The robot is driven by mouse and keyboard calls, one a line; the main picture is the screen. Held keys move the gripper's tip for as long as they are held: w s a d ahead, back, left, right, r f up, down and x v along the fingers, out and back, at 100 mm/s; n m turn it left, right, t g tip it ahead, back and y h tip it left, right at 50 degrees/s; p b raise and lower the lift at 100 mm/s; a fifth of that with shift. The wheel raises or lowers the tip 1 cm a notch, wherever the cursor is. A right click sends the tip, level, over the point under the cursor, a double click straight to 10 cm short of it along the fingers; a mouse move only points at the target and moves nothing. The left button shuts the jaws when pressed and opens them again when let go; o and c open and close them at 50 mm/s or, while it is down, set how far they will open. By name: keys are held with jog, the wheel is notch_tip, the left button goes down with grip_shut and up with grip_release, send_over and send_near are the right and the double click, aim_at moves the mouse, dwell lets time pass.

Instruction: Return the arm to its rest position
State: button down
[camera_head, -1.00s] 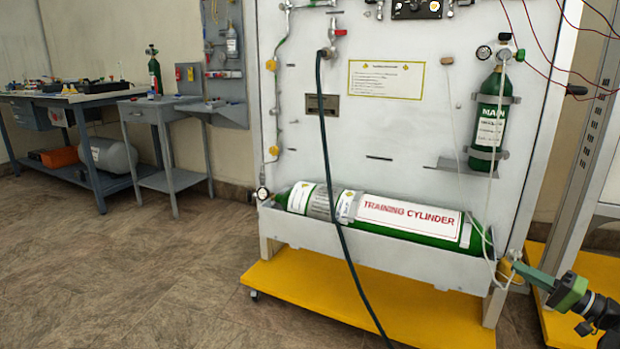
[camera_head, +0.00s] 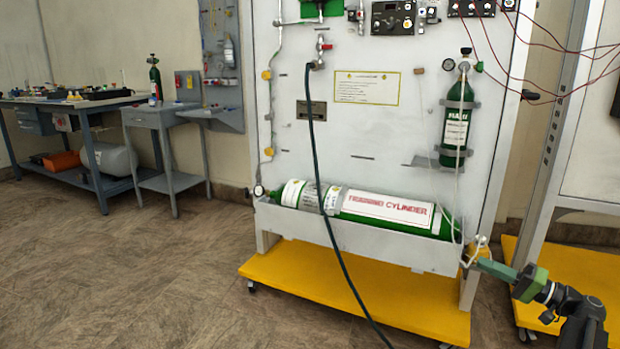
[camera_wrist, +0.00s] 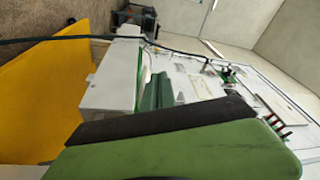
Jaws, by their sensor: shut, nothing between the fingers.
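My gripper (camera_head: 486,264) is at the lower right in the head view, at the end of my dark arm. Its green fingers point left toward the lower right corner of the white trainer panel. In the head view the tips overlap a small brass-coloured fitting at that corner; I cannot tell whether they touch it. The gripper is shut with nothing held. In the wrist view a green and black finger (camera_wrist: 180,146) fills the lower part. The training cylinder (camera_head: 388,209), green with a white label, lies in the panel's tray (camera_head: 350,240) left of the gripper.
The panel stands on a yellow wheeled base (camera_head: 350,297). A dark hose (camera_head: 318,160) hangs across the panel to the floor. A small green main cylinder (camera_head: 457,120) is mounted upper right. A grey frame (camera_head: 545,190) stands right. Floor at left is clear.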

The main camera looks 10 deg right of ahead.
jog(key=w+a+r+n+g+y+p, duration=0.1)
jog(key=w+a+r+g+p, duration=0.2)
jog(key=a, duration=0.6)
jog(key=w+a+r+n+g+y+p, duration=0.15)
jog(key=w+a, duration=0.25)
jog(key=a, duration=0.4)
jog(key=w+a+f+n+g+h+p, duration=0.2)
jog(key=a+g+p, duration=0.45)
jog(key=a, duration=1.45)
jog(key=s+a+f+n+g+h+p, duration=0.1)
jog(key=s+a+f+h+p, duration=0.15)
jog(key=a, duration=0.35)
jog(key=s+a+f+n+g+h+p, duration=0.1)
jog(key=s+a+f+g+p, duration=0.15)
jog(key=a, duration=0.25)
jog(key=s+f+h+p, duration=0.1)
jog(key=s+f+h, duration=0.4)
jog(key=s+h, duration=0.1)
jog(key=d+f+m+h, duration=0.25)
jog(key=d+h, duration=0.25)
jog(key=d, duration=0.5)
notch_tip(320, 180, up, 38)
jog(key=p, duration=3.7)
jog(key=shift+s+a+n+p, duration=0.2)
jog(key=shift+a+n+p, duration=0.15)
jog(key=shift+a, duration=0.1)
